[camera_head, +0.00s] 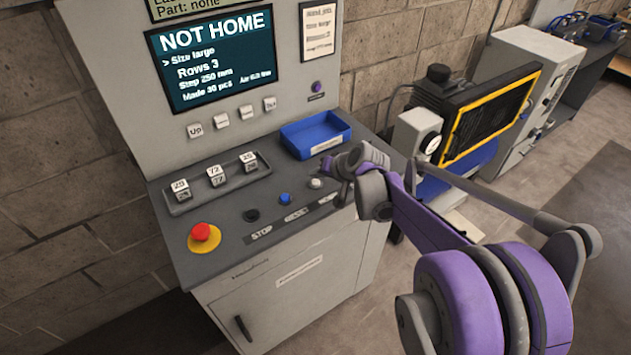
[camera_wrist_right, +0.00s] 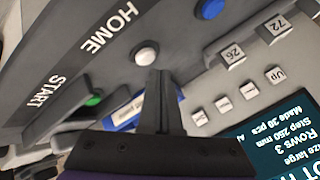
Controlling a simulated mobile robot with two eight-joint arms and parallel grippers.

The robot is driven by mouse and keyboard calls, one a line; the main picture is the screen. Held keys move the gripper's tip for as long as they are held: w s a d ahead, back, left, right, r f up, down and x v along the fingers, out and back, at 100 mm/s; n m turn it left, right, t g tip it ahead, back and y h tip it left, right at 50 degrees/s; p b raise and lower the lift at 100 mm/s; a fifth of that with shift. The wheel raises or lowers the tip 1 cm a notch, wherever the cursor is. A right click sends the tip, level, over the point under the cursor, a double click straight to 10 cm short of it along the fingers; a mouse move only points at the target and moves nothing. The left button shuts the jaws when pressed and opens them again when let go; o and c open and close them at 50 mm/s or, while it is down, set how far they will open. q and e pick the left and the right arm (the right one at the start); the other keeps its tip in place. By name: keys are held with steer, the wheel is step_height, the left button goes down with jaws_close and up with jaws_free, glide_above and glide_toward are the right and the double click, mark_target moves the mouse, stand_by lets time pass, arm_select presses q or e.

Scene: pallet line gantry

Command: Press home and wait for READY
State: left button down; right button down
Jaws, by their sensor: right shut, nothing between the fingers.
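The control console's screen (camera_head: 212,55) reads NOT HOME, with lines for size, rows and step. The white button (camera_head: 316,183) sits on the sloped panel; in the right wrist view the white button (camera_wrist_right: 145,52) is beside the HOME label (camera_wrist_right: 110,27). My right gripper (camera_head: 326,170) is shut and empty, its tips close to the white button. In the wrist view the closed fingertips (camera_wrist_right: 160,76) point toward that button, and I cannot tell if they touch it. My left gripper is not in view.
A blue button (camera_head: 285,199), a black button (camera_head: 251,215) and a red emergency stop (camera_head: 203,236) lie left of the white one. A green button (camera_wrist_right: 93,98) is by START. A blue tray (camera_head: 316,134) stands behind, and number dials (camera_head: 215,176) sit at left.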

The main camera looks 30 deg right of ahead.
mark_target(317, 184)
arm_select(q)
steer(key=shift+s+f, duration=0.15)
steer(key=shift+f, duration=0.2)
arm_select(e)
steer(key=shift+f, duration=0.45)
